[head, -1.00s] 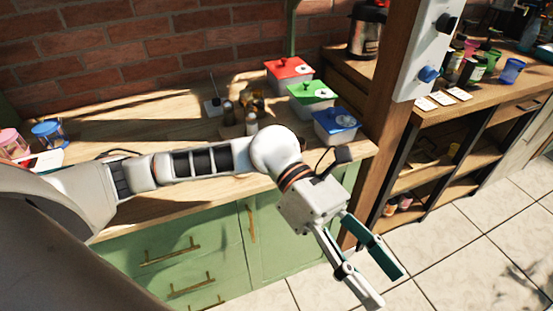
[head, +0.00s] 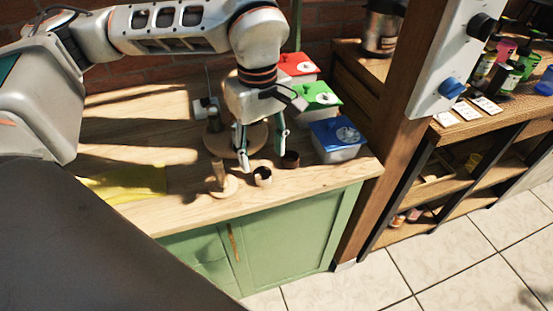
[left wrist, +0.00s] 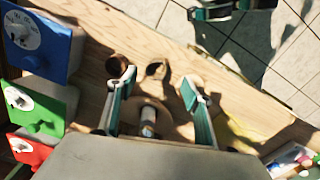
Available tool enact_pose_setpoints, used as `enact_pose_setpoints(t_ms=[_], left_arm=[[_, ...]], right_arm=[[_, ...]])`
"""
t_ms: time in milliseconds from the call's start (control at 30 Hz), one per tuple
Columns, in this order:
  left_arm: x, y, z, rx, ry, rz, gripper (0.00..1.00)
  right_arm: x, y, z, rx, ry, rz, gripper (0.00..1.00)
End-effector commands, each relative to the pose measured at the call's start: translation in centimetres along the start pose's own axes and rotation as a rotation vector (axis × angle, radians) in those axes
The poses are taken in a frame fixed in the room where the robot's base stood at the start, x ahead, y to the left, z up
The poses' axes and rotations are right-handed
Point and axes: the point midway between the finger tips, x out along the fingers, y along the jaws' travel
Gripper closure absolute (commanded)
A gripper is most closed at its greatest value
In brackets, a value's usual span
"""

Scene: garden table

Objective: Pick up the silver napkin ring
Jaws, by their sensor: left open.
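A small ring with a pale rim and dark inside (head: 262,178), which looks like the silver napkin ring, stands on the wooden counter; it also shows in the left wrist view (left wrist: 157,70). A brown ring (head: 291,160) stands to its right, and also in the left wrist view (left wrist: 117,66). My left gripper (head: 263,153) points down, open and empty, above and behind the pale ring. In the left wrist view its fingers (left wrist: 158,84) are spread, with the pale ring beyond the tips. My right gripper (left wrist: 225,10) is partly visible there, its jaws unclear.
A wooden post on a round base (head: 222,186) stands close left of the pale ring. A round board (head: 250,142) lies behind. Lidded boxes, blue (head: 337,140), green (head: 316,98) and red (head: 296,67), stand right. A yellow cloth (head: 125,183) lies left. The counter's front strip is clear.

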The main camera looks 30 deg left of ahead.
Motion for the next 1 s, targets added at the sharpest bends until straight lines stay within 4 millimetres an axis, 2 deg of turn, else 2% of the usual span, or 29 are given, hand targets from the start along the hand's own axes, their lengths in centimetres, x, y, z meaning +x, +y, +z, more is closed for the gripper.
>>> enact_pose_setpoints(t_ms=[400, 767, 1000], left_arm=[[3.0, -0.1, -0.4, -0.002, 0.005, -0.003, 0.50], [7.5, 0.0, -1.0, -0.002, 0.004, -0.003, 0.50], [7.8, 0.0, -1.1, -0.002, 0.006, 0.000, 0.50]], right_arm=[[-0.8, -1.3, 3.0, 0.004, -0.050, -0.019, 0.69], [-0.3, -0.9, 2.1, -0.002, -0.031, -0.011, 0.69], [-0.1, -0.4, 1.5, -0.004, -0.020, -0.004, 0.69]])
